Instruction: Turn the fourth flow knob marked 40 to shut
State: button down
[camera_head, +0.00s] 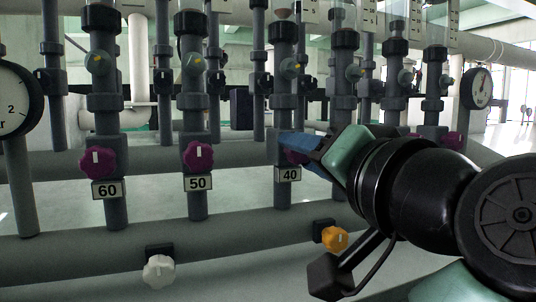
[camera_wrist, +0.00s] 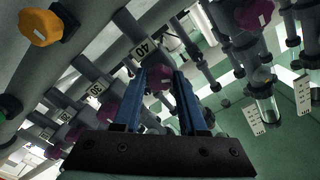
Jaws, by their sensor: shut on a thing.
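The purple flow knob marked 40 (camera_head: 297,157) sits on a grey vertical pipe, just above its white 40 label (camera_head: 289,175). My gripper (camera_head: 291,147) reaches it from the right, and its blue fingers cover most of the knob. In the wrist view the knob (camera_wrist: 158,80) shows between the two blue fingers (camera_wrist: 160,84), below the 40 label (camera_wrist: 141,50). The fingers are shut on the knob. Its pointer mark is hidden, so I cannot tell how it is turned.
Purple knobs marked 50 (camera_head: 198,157) and 60 (camera_head: 97,162) stand to the left, white marks near upright. A yellow-orange knob (camera_head: 335,239) and a white knob (camera_head: 159,270) sit on the lower pipe. A gauge (camera_head: 14,100) is at far left. Vertical pipes crowd both sides.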

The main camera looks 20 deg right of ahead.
jog(key=m, duration=1.1)
jog(key=shift+m, duration=0.6)
jog(key=shift+c, duration=2.3)
grip_release()
